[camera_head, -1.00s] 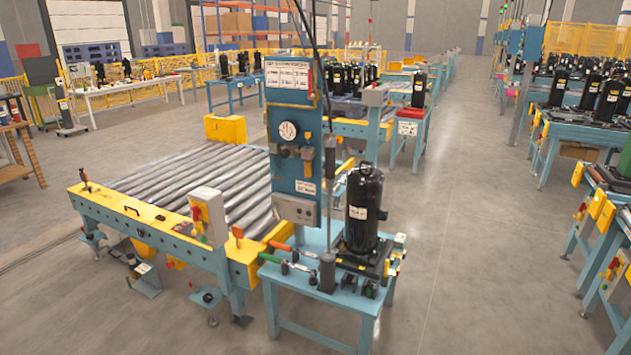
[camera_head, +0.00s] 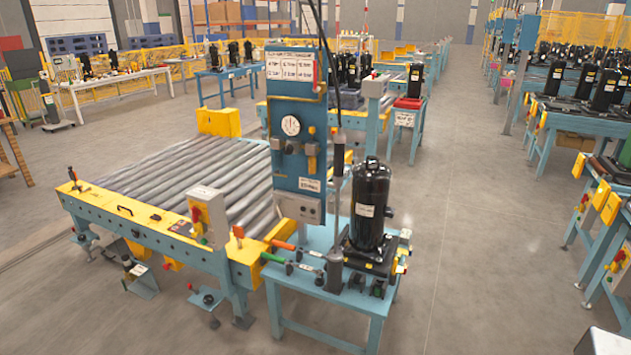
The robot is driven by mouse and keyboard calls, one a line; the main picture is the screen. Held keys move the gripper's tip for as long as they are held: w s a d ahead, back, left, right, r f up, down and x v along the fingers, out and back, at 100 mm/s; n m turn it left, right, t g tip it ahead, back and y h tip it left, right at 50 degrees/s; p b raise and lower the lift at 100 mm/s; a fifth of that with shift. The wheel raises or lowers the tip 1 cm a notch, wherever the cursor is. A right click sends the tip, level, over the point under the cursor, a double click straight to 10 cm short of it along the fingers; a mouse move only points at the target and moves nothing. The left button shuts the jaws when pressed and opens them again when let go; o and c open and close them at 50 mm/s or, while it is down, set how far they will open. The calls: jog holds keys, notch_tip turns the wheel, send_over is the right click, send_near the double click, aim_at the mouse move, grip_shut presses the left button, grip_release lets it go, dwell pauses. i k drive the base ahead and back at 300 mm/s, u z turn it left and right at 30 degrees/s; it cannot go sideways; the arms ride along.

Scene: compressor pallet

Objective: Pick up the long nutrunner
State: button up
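A long, thin dark tool (camera_head: 338,160) hangs upright from a cable beside the blue gauge column; it looks like the long nutrunner, but I cannot be sure. Its lower end reaches down towards a dark upright cylinder (camera_head: 334,272) on the small blue table (camera_head: 318,298); whether they are joined is unclear. Two slim tools lie at the table's left side, one with an orange handle (camera_head: 283,245) and one with a green handle (camera_head: 272,258). A black compressor (camera_head: 369,205) stands upright on a dark base at the table's right. My gripper is not in view.
A roller conveyor (camera_head: 128,212) with a yellow-and-blue frame adjoins the table on the left. The blue gauge column (camera_head: 297,135) stands between them. Open grey floor (camera_head: 470,240) lies to the right, bounded by blue workstations (camera_head: 605,215) with compressors.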

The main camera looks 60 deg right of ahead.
aim_at(335, 255)
jog(key=u, duration=0.4)
jog(key=i, duration=1.1)
jog(key=u, duration=0.1)
